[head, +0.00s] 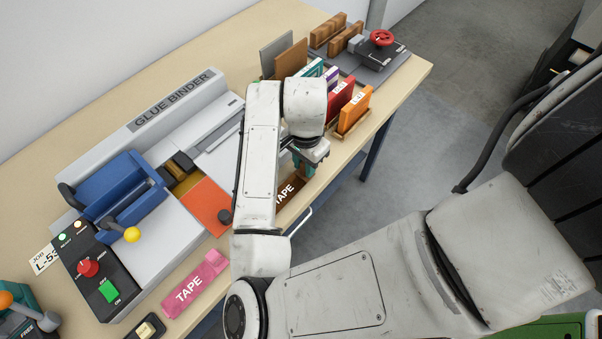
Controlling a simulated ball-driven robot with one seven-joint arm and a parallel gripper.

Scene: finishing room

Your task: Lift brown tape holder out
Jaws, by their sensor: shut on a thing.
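The brown tape holder (288,193), with white TAPE lettering, is near the table's front edge, right of the glue binder. My arm hides its left part. My gripper (303,172) points down at the holder's far right end and is shut on it. My wrist partly covers the fingertips, so the exact grip is hard to see. I cannot tell whether the holder touches the table.
A pink tape holder (195,283) lies at the front edge. The glue binder (160,120) fills the table's middle. Red (340,101) and orange (355,108) books stand in a rack beyond my gripper. A clamp with a red wheel (381,38) is farther back.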

